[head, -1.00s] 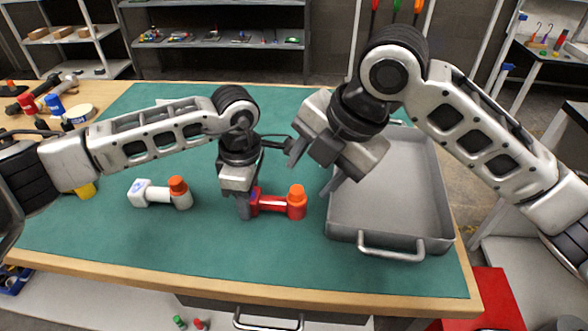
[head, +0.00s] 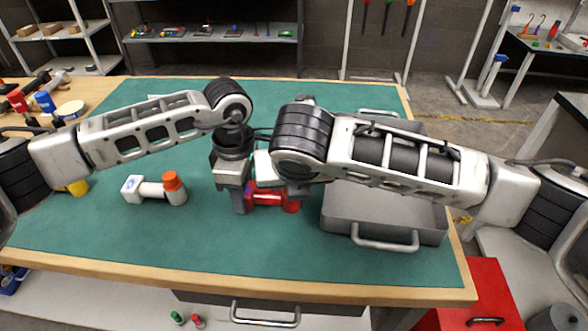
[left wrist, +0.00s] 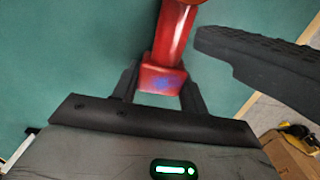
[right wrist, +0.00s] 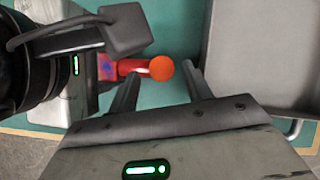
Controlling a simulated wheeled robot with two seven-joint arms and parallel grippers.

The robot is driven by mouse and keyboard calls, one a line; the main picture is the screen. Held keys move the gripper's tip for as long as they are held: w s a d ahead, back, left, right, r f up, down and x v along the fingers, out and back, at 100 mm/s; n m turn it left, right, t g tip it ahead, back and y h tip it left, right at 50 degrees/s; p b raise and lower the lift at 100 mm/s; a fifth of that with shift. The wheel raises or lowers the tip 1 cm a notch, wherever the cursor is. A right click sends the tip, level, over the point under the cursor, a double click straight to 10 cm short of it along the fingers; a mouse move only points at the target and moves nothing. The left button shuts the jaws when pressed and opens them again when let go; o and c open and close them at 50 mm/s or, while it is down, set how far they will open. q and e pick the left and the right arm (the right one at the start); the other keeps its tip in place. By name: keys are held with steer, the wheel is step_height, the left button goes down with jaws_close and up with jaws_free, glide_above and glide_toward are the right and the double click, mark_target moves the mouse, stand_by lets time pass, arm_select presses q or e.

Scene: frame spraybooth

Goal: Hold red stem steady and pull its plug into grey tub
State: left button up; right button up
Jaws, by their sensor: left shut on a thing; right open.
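The red stem (head: 265,195) lies on the green mat; it also shows in the left wrist view (left wrist: 172,45). My left gripper (head: 240,205) is shut on its square end (left wrist: 162,80). In the right wrist view, the stem's orange plug (right wrist: 162,68) is at its other end, just beyond and between the fingers of my open right gripper (right wrist: 160,90). I cannot tell if they touch it. In the head view, my right arm hides the plug and most of the right gripper. The grey tub (head: 380,228) stands right of the stem, partly behind that arm.
A white stem (head: 150,190) with an orange plug (head: 172,181) lies left of my left gripper. A red cabinet (head: 480,285) stands below the right front edge. The front of the green mat (head: 200,255) is clear.

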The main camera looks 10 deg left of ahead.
steer(key=shift+x, duration=0.9)
jaws_close()
steer(key=shift+r, duration=0.75)
steer(key=shift+r, duration=2.15)
